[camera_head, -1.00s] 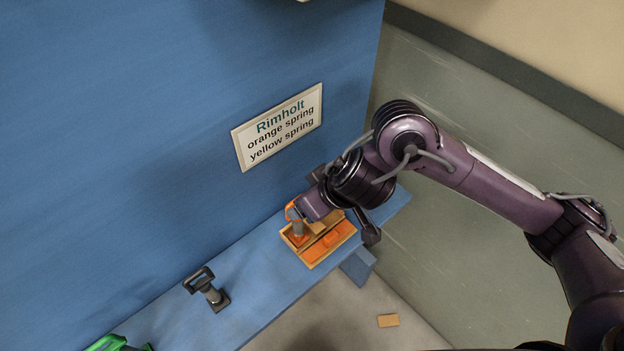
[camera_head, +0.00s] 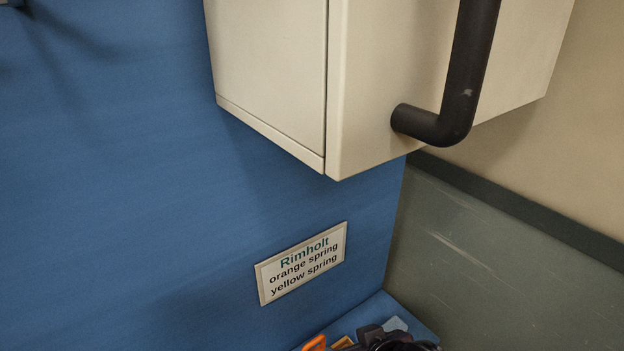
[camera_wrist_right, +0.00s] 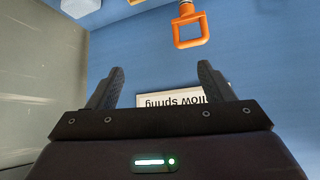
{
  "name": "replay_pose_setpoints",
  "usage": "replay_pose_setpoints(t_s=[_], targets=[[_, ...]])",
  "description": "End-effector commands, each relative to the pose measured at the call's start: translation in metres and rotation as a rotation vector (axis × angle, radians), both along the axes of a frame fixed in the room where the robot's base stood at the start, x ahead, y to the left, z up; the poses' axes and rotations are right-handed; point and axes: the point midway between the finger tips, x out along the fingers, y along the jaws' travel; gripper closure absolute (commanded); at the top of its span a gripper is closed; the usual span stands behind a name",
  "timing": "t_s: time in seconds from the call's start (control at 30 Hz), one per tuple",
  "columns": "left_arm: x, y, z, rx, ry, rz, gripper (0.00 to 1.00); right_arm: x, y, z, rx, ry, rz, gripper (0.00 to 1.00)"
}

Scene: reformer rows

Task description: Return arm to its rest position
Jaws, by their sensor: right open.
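My right gripper (camera_wrist_right: 160,82) is open in the right wrist view, with its two dark fingers spread and nothing held between them. An orange loop handle (camera_wrist_right: 191,30) stands beyond the fingertips, apart from them. In the head view only a dark piece of my right arm (camera_head: 392,341) shows at the bottom edge. An orange part (camera_head: 315,343) shows just left of it, mostly cut off by the frame. My left gripper is in neither view.
A Rimholt sign (camera_head: 302,264) is on the blue wall panel (camera_head: 110,190); it shows upside down behind the fingers (camera_wrist_right: 168,99). A cream cabinet (camera_head: 370,80) with a thick dark pipe (camera_head: 462,90) hangs above. A grey-green wall (camera_head: 490,250) stands at the right.

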Motion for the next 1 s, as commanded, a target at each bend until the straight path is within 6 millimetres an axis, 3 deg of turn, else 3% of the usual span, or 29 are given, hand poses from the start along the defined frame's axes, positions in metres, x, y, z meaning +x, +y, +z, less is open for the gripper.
replay_pose_setpoints(t_s=[0.2,0.47,0.77,0.87,1.0], targets=[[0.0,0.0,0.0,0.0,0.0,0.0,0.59,-0.042,-0.064,-0.041,-0.081,0.199,-0.112,0.26],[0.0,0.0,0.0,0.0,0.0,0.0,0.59,-0.102,-0.118,-0.075,-0.142,0.42,-0.176,0.26],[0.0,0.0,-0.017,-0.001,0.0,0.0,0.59,-0.083,-0.114,-0.184,-0.151,0.447,-0.164,0.26],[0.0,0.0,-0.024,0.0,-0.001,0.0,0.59,-0.081,-0.113,-0.229,-0.153,0.461,-0.16,0.26],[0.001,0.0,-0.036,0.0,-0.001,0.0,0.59,-0.088,-0.113,-0.311,-0.158,0.487,-0.154,0.26]])
